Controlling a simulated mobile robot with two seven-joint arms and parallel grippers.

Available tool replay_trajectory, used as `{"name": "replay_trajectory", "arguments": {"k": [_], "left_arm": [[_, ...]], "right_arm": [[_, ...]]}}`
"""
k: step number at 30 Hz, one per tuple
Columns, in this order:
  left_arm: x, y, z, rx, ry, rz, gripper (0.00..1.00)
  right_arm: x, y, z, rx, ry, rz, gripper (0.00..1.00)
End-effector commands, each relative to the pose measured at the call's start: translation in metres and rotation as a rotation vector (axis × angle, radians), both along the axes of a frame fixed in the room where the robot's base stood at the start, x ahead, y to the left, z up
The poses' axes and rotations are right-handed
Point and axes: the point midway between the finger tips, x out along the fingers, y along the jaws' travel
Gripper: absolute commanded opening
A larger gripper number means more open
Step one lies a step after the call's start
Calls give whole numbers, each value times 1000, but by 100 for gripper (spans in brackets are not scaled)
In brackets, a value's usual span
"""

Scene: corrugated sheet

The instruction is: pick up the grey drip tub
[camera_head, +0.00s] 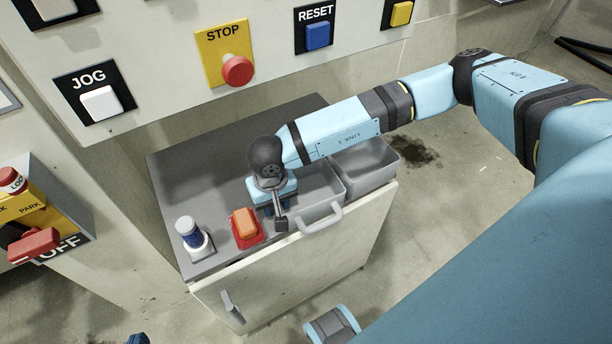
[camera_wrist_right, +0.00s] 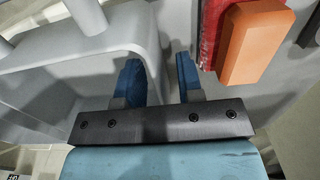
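The grey drip tub (camera_head: 322,202) stands on the cabinet top in the head view, with a loop handle on its front and a second grey bay on its right. In the right wrist view the tub's pale wall (camera_wrist_right: 100,60) fills the left side. My right gripper (camera_wrist_right: 161,75) points down at the tub's left end, its blue fingers apart. The edge of the tub's wall shows between or just beside them; I cannot tell which. In the head view its fingertips are hidden. My left gripper (camera_head: 138,340) shows only as a blue tip at the bottom edge.
An orange block on a red base (camera_head: 246,228) sits close left of my right gripper. A blue-and-white knob (camera_head: 190,235) stands further left on the dark cabinet top (camera_head: 200,165). A panel with STOP (camera_head: 237,70), JOG and RESET buttons rises behind.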

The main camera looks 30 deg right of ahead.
Motion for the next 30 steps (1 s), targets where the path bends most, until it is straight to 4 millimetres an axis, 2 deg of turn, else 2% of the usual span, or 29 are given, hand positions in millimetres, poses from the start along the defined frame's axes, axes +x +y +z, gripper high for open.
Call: {"name": "replay_trajectory", "arguments": {"k": [1, 5, 6, 20, 23, 28, 30], "left_arm": [[0, 0, 0, 0, 0, 0, 0], [0, 0, 0, 0, 0, 0, 0], [0, 0, 0, 0, 0, 0, 0], [0, 0, 3, 2, -1, 0, 0], [0, 1, 6, 6, 1, 1, 0], [0, 3, 12, 19, 8, 3, 0], [0, 4, 4, 22, 14, 5, 0]], "right_arm": [[0, 0, 0, 0, 0, 0, 34], [0, 0, 0, 0, 0, 0, 4], [0, 0, 0, 0, 0, -1, 0], [0, 0, 7, 0, -1, -1, 0], [0, 0, 16, 0, -1, -1, 0], [1, 0, 43, 1, -2, 0, 0], [-17, 1, 35, 1, 4, 3, 0]]}}
